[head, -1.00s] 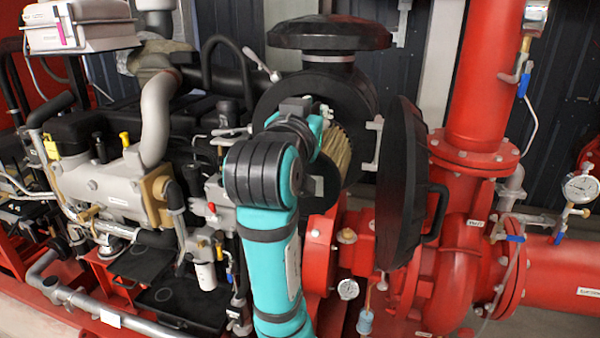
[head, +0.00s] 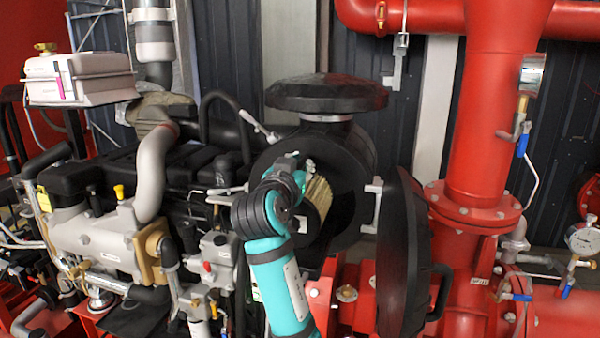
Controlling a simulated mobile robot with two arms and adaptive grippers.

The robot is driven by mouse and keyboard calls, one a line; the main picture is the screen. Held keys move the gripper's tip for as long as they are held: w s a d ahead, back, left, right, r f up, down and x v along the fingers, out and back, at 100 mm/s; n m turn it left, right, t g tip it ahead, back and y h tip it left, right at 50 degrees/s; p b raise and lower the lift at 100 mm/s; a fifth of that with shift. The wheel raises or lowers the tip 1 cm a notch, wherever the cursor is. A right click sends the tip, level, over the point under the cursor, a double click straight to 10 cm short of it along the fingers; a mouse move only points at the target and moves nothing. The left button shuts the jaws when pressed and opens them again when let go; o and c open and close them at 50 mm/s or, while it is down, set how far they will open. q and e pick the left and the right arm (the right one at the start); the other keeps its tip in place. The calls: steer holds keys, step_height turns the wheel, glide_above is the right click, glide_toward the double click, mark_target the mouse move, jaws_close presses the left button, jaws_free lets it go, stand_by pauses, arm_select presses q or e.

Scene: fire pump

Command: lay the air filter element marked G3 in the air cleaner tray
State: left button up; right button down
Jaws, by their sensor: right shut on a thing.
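A pleated tan filter element (head: 318,197) shows at the front opening of the round black air cleaner housing (head: 352,165). My right gripper (head: 302,180) is at its left end, shut on it, partly hidden behind my own teal and black wrist. The G3 mark cannot be read. I cannot tell how much of the element is still inside the housing. The round black cover (head: 403,255) of the housing hangs swung open to the right. I cannot make out an air cleaner tray. My left gripper is not in view.
A black domed cap (head: 327,94) sits above the housing. The engine (head: 95,230) with a pale bent pipe (head: 152,170) fills the left. Red pump pipes (head: 487,120) and a gauge (head: 583,237) stand at right. There is little free room around the opening.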

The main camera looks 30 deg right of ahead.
steer(key=shift+w+d, duration=0.2)
steer(key=shift+w, duration=0.1)
steer(key=shift+w+f, duration=0.15)
step_height(320, 180, down, 2)
steer(key=shift+f+p, duration=0.15)
steer(key=shift+p, duration=0.7)
steer(key=shift+f, duration=0.6)
steer(key=c, duration=1.3)
jaws_free()
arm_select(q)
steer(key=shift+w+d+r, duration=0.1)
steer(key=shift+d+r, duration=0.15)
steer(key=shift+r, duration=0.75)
